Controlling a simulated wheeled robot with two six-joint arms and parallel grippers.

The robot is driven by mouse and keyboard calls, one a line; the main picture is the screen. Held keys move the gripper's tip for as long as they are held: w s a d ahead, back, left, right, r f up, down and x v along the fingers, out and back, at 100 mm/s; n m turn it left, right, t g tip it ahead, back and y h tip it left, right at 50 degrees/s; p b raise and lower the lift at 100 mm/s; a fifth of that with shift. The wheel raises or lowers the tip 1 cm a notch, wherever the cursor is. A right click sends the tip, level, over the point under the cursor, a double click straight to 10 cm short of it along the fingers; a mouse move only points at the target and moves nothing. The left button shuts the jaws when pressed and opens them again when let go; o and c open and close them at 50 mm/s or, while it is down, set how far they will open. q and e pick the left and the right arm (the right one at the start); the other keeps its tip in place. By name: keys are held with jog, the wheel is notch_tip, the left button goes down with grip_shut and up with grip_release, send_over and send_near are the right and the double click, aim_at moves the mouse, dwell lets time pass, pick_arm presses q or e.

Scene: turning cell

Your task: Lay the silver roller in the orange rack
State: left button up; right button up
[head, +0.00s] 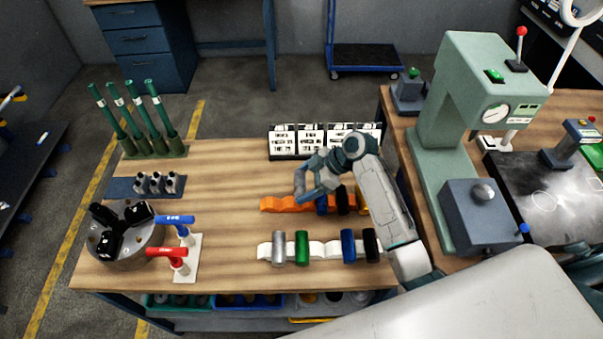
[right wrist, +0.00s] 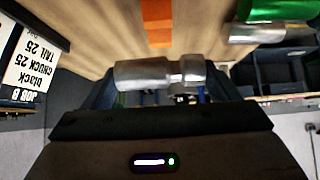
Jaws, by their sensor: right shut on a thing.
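My right gripper (head: 303,192) is shut on a silver roller (right wrist: 150,74), a stepped metal cylinder held crosswise between the fingers in the right wrist view. In the head view the gripper is over the left part of the orange rack (head: 272,203); its height is hard to tell. The orange rack also shows in the right wrist view (right wrist: 157,22), beyond the roller. A blue roller (head: 322,204) and a black roller (head: 343,203) lie in the rack, partly hidden by my arm. Another silver roller (head: 279,249) lies in the white rack (head: 264,250). My left gripper is out of view.
The white rack also holds green (head: 302,248), blue (head: 348,245) and black (head: 370,245) rollers. A card holder (head: 325,140) stands behind the orange rack. A green machine (head: 440,140) stands at right.

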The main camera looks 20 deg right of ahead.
jog(key=shift+s+f+b, duration=0.2)
jog(key=shift+f+b, duration=0.2)
jog(key=shift+f, duration=0.55)
jog(key=f+b, duration=0.1)
jog(key=f, duration=0.1)
jog(key=f+b, duration=0.1)
jog(key=shift+w+f+b, duration=0.2)
jog(key=shift+f+b, duration=0.1)
jog(key=shift+f, duration=0.35)
jog(key=shift+f+b, duration=0.45)
jog(key=shift+b, duration=0.15)
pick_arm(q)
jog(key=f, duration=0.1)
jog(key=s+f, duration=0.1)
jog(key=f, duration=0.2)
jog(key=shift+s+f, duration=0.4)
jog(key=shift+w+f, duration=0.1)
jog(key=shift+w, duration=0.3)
pick_arm(e)
jog(key=shift+f, duration=0.2)
jog(key=o, duration=1)
